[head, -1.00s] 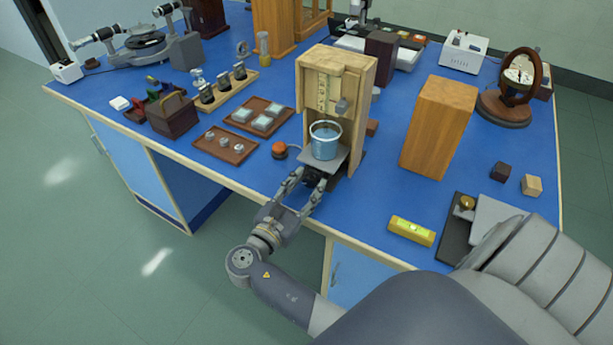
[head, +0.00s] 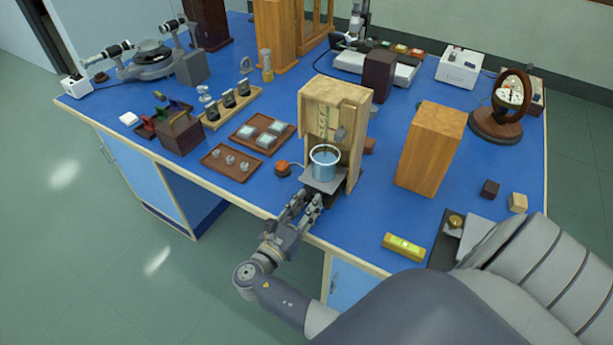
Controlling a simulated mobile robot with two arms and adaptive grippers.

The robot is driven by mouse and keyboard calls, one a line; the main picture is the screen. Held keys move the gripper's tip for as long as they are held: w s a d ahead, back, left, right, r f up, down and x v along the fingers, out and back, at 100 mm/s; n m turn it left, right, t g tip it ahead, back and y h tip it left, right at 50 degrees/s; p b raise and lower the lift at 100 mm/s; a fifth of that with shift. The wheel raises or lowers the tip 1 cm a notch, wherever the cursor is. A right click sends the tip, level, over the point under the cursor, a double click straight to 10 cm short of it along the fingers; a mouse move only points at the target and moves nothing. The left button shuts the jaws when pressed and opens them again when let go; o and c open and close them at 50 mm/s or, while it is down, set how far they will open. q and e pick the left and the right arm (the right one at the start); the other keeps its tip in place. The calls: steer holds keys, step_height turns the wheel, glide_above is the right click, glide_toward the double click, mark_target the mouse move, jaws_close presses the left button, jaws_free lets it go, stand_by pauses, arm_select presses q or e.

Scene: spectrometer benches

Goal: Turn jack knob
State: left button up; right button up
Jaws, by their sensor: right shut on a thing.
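A lab jack (head: 318,183) with a pale top plate stands at the front of an open wooden cabinet (head: 349,102). A glass beaker (head: 324,163) of bluish liquid stands upright on its plate. My right gripper (head: 307,204) reaches in from the front edge of the bench to the jack's near side. Its fingers are close together, shut on what appears to be the jack knob. The knob itself is hidden by the fingers. My left gripper is not in view.
An orange-topped button (head: 283,168) sits just left of the jack. Wooden trays (head: 231,163) with small parts lie further left. A wooden block (head: 431,147) and a yellow level (head: 404,247) are to the right. Blue bench top (head: 370,210) is clear between them.

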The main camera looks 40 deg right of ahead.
steer(key=shift+r, duration=0.1)
steer(key=o, duration=1.1)
steer(key=shift+d, duration=0.1)
steer(key=shift+c, duration=0.2)
steer(key=v, duration=0.7)
steer(key=shift+a, duration=0.25)
